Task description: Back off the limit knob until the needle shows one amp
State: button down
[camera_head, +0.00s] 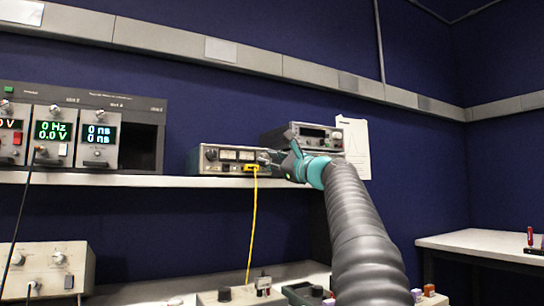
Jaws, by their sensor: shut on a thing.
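The needles are too small to read. My gripper (271,157) reaches in from the right and is shut at the right end of this unit's front panel, where it appears to hold the limit knob. The knob itself is hidden behind the fingers. A yellow cable (252,225) is plugged into the front panel just left of my gripper and hangs down past the shelf edge.
Another instrument (318,132) sits behind my gripper, with a paper sheet (356,145) on the wall beside it. A rack with lit display modules (52,130) stands left on the shelf (120,181). Below are a bench with boxes (40,268) and, right, a white table (480,243).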

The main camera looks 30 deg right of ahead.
jog(key=shift+f+n, duration=0.1)
jog(key=shift+n, duration=0.2)
jog(key=c, duration=1.2)
grip_release()
jog(key=v, duration=1.2)
jog(key=shift+d, duration=0.1)
